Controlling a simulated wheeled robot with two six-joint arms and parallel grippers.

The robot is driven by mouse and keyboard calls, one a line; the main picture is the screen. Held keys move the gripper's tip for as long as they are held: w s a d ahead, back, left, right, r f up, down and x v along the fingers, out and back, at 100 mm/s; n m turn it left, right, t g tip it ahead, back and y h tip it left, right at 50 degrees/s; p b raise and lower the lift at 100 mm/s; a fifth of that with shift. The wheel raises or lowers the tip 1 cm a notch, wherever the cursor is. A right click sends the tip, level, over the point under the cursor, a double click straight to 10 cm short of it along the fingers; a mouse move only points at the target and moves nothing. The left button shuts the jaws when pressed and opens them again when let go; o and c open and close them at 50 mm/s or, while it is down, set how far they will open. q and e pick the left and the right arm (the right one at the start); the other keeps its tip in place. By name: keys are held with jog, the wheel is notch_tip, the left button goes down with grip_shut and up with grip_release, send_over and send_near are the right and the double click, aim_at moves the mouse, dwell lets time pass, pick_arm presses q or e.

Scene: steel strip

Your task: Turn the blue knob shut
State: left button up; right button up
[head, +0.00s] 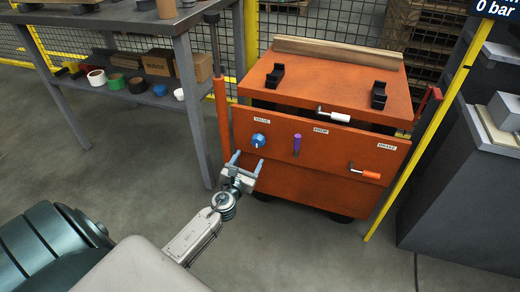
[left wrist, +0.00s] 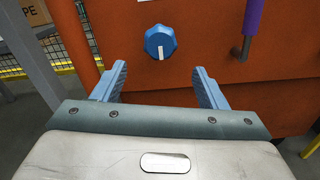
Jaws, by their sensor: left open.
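The blue knob (head: 258,140) is on the left of the orange cabinet's front panel, under a small white label. In the left wrist view the knob (left wrist: 160,42) has a white mark that points down. My left gripper (head: 247,158) is open and empty, just below and in front of the knob. In the left wrist view its blue fingers (left wrist: 160,82) stand apart, with the knob beyond their tips and between their lines. The fingers do not touch the knob. My right gripper is not in view.
A purple handle (head: 297,144) is right of the knob, and a lever with an orange grip (head: 365,172) is farther right. A white-handled latch (head: 333,116) is above the panel. A grey workbench (head: 110,22) stands left. A yellow post (head: 430,125) is at right.

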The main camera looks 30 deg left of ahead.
aim_at(257, 145)
pick_arm(q)
jog(key=b+x, duration=0.1)
jog(key=x, duration=0.9)
jog(key=shift+w+r, duration=0.1)
jog(key=shift+w, duration=0.3)
jog(key=c, duration=1)
